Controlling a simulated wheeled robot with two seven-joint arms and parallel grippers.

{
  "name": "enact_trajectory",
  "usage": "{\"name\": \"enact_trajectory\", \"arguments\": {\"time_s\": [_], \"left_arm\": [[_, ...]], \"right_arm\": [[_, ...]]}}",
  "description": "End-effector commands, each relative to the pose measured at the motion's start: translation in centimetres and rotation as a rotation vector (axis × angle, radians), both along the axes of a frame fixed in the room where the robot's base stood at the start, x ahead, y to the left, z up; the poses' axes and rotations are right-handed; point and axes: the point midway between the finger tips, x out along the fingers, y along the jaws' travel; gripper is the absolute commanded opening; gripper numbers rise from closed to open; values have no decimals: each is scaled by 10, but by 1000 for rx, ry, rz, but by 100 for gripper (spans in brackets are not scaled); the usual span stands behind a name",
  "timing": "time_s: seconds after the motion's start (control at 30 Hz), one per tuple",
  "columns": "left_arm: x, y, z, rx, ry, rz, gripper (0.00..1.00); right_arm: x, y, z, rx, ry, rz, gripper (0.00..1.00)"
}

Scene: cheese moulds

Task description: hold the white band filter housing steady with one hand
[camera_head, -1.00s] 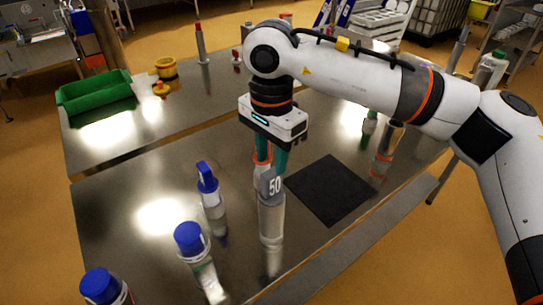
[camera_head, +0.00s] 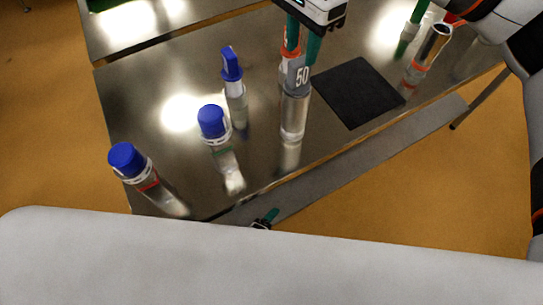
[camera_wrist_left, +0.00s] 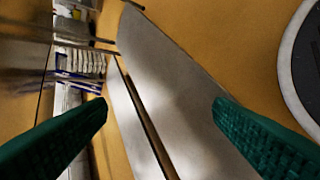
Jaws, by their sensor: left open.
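The filter housing I take as the white-band one is an upright steel cylinder (camera_head: 295,112) with a pale band marked 50, standing on the steel table in the head view. An orange ring shows at its top. My right gripper (camera_head: 303,50) is above it, with green fingers down at its top; I cannot tell if they are closed on anything. My left gripper (camera_head: 265,218) is low, beyond the table's front edge, mostly hidden by my white arm. In the left wrist view (camera_wrist_left: 160,108) its green fingers are wide apart with nothing between them.
Bottles with blue caps stand left of the housing: a front one (camera_head: 127,160), a middle one (camera_head: 212,122) and a back one (camera_head: 231,65). A black mat (camera_head: 357,92) lies to the right. Another steel cylinder (camera_head: 432,48) stands beyond it. A grey ledge (camera_head: 370,150) runs along the front.

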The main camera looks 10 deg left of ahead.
Motion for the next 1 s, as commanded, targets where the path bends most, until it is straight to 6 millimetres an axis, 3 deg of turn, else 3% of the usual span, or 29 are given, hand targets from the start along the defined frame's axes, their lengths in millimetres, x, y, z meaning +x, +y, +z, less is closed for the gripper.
{"name": "enact_trajectory", "arguments": {"time_s": [0.03,0.2,0.5,0.6,0.8,1.0], "left_arm": [[9,-15,28,36,-96,-70,76],[28,-55,120,199,-420,-265,76],[34,-86,295,566,-986,-414,76],[49,-55,280,851,-1012,-460,76],[68,-11,284,1230,-1055,-471,76],[77,3,289,1367,-1071,-463,76]], "right_arm": [[0,0,0,0,0,0,36],[0,0,0,0,0,0,36],[0,0,0,0,0,0,36],[0,0,0,0,0,0,36],[0,0,0,0,0,0,36],[0,0,0,0,0,0,36]]}}
